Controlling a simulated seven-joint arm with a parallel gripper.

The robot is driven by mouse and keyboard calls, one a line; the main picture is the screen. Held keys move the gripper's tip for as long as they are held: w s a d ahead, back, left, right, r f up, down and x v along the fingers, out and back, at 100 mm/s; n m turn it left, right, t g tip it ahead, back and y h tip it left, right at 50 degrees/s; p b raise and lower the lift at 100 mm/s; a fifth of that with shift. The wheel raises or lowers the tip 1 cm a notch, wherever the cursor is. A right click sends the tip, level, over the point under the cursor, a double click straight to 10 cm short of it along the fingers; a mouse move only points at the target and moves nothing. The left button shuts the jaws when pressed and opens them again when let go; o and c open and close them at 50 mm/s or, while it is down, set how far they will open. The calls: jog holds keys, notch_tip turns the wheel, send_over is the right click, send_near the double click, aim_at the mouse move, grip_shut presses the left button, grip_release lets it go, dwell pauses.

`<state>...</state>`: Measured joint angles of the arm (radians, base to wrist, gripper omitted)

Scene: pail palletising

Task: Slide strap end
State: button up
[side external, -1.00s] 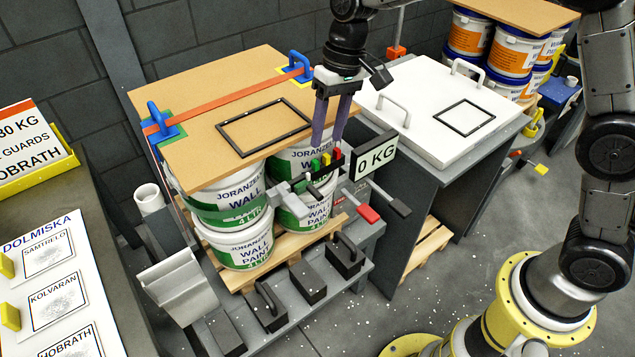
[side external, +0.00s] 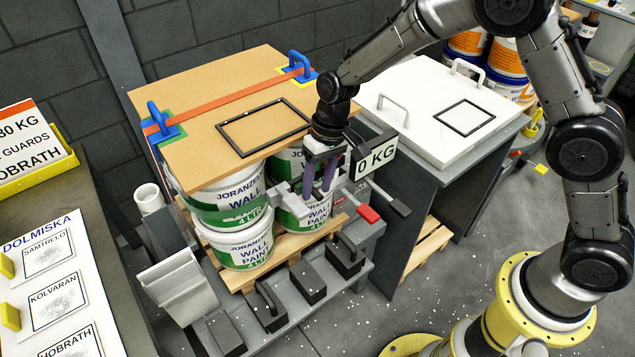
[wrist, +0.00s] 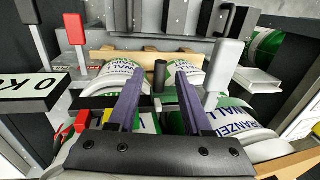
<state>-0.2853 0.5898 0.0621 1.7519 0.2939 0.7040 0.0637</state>
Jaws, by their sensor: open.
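The orange strap (side external: 225,97) lies across the brown board (side external: 185,155), between a blue handle at the left (side external: 163,130) and another at the far right (side external: 298,66). Each handle sits on coloured patches. My gripper (side external: 317,190) is off the board's front right corner, pointing down beside the paint pails (side external: 250,247), well away from both handles. Its purple fingers are apart in the wrist view (wrist: 160,78). The strap is not visible in the wrist view.
A "0 KG" sign (side external: 376,158) stands close right of my gripper, with a red-handled lever (side external: 368,214) below. A black frame (side external: 262,127) lies on the board. A grey rack with black blocks (side external: 308,283) is in front. A white lidded bench (side external: 430,110) stands right.

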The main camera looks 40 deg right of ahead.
grip_shut()
dwell(1.4)
